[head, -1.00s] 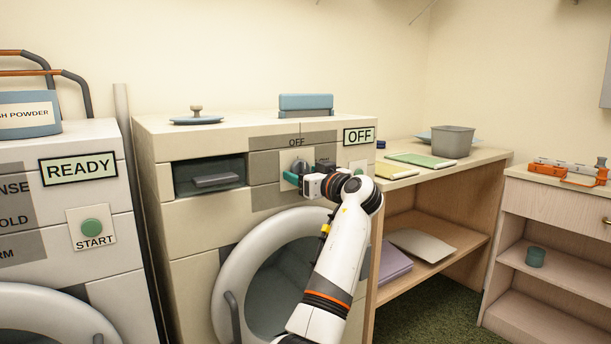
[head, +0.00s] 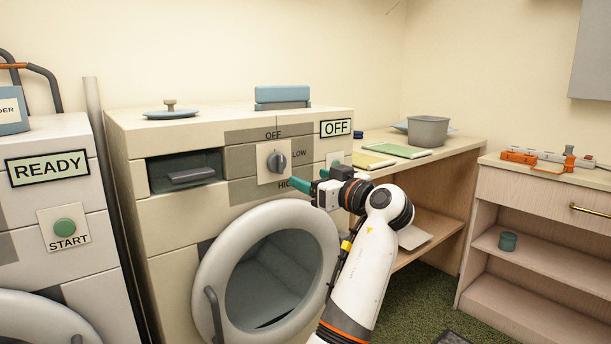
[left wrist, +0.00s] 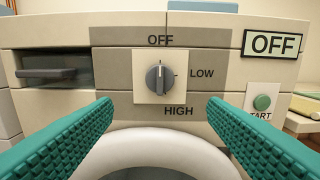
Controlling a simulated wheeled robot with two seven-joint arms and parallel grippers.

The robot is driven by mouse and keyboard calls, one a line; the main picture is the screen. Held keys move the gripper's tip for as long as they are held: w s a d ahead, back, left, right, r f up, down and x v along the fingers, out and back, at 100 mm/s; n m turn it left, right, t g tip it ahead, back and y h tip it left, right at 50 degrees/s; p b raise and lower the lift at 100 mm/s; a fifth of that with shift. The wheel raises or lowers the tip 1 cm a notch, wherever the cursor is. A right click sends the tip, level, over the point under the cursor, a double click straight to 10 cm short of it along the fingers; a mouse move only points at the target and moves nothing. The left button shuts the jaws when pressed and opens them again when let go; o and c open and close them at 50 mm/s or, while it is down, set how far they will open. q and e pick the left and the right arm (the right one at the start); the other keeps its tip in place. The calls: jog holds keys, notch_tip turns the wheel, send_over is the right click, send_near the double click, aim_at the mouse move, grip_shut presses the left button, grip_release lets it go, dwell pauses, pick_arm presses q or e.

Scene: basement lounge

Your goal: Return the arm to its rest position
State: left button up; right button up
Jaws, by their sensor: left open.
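My left gripper (head: 302,186) is in front of the machine with the OFF display (head: 336,128). In the left wrist view its two teal fingers (left wrist: 160,108) are wide apart with nothing between them. The grey dial (head: 277,161) is on the machine's front panel, clear of the gripper. In the left wrist view the dial (left wrist: 158,78) stands upright, its mark toward OFF. My left arm (head: 366,262) reaches up from the lower part of the head view. My right gripper is not in view.
The round door (head: 208,290) is below my gripper. A START button (head: 334,159) is right of the dial. A second machine with a READY display (head: 47,168) stands at left. A wooden shelf unit (head: 455,155) and a drawer cabinet (head: 540,190) stand at right.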

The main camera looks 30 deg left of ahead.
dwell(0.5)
